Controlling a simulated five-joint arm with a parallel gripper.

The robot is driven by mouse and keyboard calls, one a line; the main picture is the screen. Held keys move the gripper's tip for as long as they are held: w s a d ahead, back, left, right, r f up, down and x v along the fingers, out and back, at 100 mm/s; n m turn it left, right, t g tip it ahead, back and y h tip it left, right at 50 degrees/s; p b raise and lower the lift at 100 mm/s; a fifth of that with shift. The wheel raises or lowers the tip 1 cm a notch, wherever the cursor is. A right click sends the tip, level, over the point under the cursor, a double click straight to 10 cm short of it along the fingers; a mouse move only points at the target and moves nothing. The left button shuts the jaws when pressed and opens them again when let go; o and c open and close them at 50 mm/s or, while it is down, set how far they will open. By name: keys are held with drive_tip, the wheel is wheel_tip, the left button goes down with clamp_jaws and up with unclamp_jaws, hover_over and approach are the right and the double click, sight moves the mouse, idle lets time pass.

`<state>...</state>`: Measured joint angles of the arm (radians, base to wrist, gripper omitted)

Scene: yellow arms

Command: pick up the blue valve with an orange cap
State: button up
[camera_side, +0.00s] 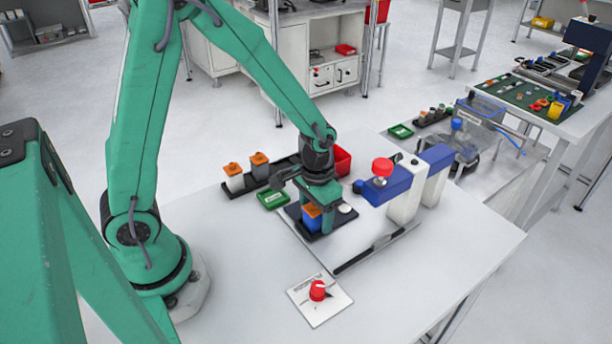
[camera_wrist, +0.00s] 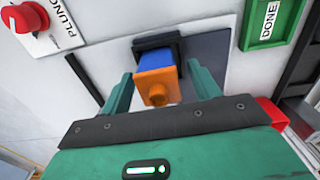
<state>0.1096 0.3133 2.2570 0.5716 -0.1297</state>
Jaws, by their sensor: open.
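The blue valve with an orange cap (camera_side: 312,222) stands on a dark plate (camera_side: 292,212) on the white table. In the wrist view the orange cap (camera_wrist: 157,88) faces the camera and the blue body (camera_wrist: 155,58) shows beyond it, against a black block-like part. My gripper (camera_side: 318,212) is open and lowered over the valve. In the wrist view its two green fingers (camera_wrist: 158,72) stand on either side of the valve, with a visible gap at each side. In the side view, part of the valve is hidden behind a finger.
A green DONE tray (camera_side: 271,199) lies nearby. A blue and white press (camera_side: 405,190) with a red knob stands right. A red-knob plate (camera_side: 332,308) lies in front. The front right tabletop is clear.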

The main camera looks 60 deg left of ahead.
drive_tip(key=c, duration=1.2)
drive_tip(key=shift+r, duration=0.1)
drive_tip(key=shift+r, duration=0.7)
drive_tip(key=r, duration=0.3)
drive_tip(key=shift+s+d, duration=0.1)
drive_tip(key=shift+d, duration=0.1)
drive_tip(key=s+d+r, duration=0.2)
drive_tip(key=d, duration=0.1)
drive_tip(key=s+d+r, duration=0.2)
drive_tip(key=d, duration=0.1)
drive_tip(key=s+d+r, duration=0.2)
drive_tip(key=s+d, duration=0.1)
drive_tip(key=shift+r, duration=0.25)
